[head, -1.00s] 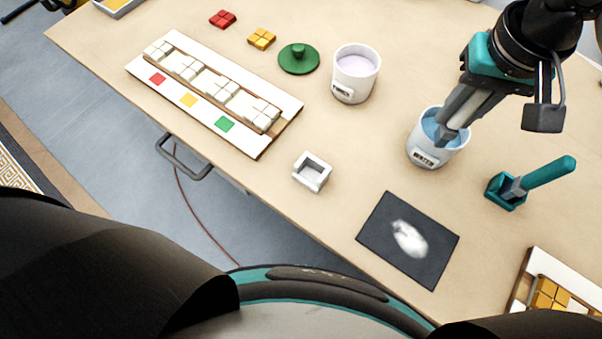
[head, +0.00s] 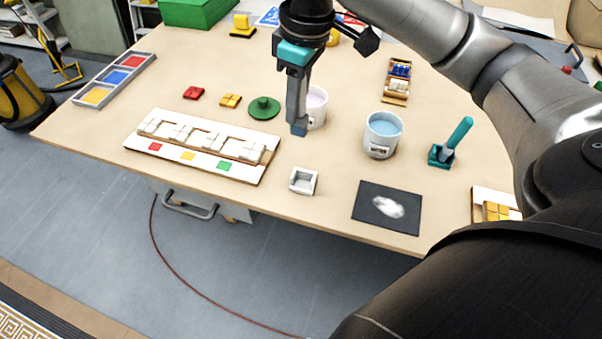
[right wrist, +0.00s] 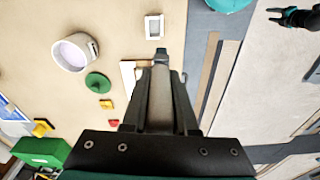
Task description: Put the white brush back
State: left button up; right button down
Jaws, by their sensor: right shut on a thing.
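My right gripper (head: 298,98) is shut on the white brush, whose pale handle (right wrist: 160,100) shows between the fingers in the right wrist view. The fingers hide most of the brush. In the head view its blue-grey lower end (head: 299,128) points down, in front of the pale lilac cup (head: 317,112). The small white square holder (head: 303,181) stands empty on the table, below and apart from the brush; it also shows in the right wrist view (right wrist: 153,27). A dark part at the upper right of the wrist view looks like my left gripper (right wrist: 290,17); its jaws are unclear.
A water cup (head: 381,135) and a teal brush in its teal holder (head: 440,155) stand to the right. A dark mat (head: 370,212) with a white smear lies near the front edge. A green lid (head: 264,108) and a panel with pale tiles (head: 215,170) lie left.

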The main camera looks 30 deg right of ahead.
jog(key=shift+n, duration=0.6)
jog(key=f+b, duration=0.1)
jog(key=f, duration=0.5)
jog(key=d+f+b, duration=0.1)
jog(key=f, duration=0.5)
jog(key=f+b, duration=0.1)
jog(key=f, duration=0.5)
jog(key=shift+w+d+f, duration=0.15)
jog(key=shift+w+d, duration=0.15)
jog(key=shift+w, duration=0.05)
pick_arm(q)
notch_tip(320, 180, down, 3)
jog(key=shift+d+r, duration=0.1)
jog(key=shift+r, duration=0.1)
pick_arm(e)
jog(key=shift+f, duration=0.15)
jog(key=shift+f, duration=0.1)
jog(key=c, duration=0.7)
grip_release()
pick_arm(q)
notch_tip(320, 180, up, 2)
jog(key=shift+r+p, duration=0.2)
jog(key=shift+p, duration=0.9)
pick_arm(e)
jog(key=r, duration=0.8)
jog(key=s+d+r, duration=0.1)
jog(key=r, duration=0.3)
jog(key=shift+r, duration=0.1)
